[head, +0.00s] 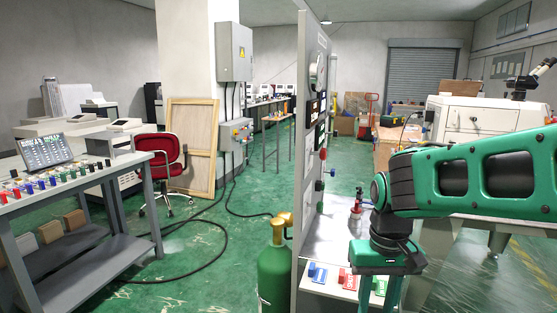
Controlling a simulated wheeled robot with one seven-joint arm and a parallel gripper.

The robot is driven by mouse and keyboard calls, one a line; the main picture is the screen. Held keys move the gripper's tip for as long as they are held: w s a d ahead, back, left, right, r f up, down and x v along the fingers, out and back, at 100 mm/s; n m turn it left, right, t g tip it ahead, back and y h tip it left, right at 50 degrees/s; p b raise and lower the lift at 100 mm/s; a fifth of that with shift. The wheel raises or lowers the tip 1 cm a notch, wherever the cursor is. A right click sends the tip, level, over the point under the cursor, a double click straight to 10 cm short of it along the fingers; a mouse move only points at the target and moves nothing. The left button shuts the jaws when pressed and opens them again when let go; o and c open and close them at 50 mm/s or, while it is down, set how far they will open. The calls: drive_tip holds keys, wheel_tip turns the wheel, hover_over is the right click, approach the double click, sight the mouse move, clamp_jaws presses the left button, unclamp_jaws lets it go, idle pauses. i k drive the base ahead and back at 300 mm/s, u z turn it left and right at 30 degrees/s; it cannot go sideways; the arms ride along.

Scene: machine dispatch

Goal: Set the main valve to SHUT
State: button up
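The side panel (312,130) stands edge-on in the middle of the head view, so its face is strongly foreshortened. It bears a round gauge, dark label plates, a red knob (323,154) and a small blue handle (333,172). I cannot tell which fitting is the main valve, or read its setting. A green gas cylinder (275,280) with a brass top stands left of the panel. My gripper (378,298) hangs low at the right, pointing down, apart from the panel.
A bench top (335,238) beside the panel holds a red fitting (356,193) and blue, red and green labelled blocks near its front edge. Black hoses cross the open green floor (205,250).

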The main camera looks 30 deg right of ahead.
sight(323, 154)
drive_tip(key=u, duration=1.1)
drive_tip(key=k, duration=1.4)
drive_tip(key=z, duration=1.9)
drive_tip(key=i, duration=1)
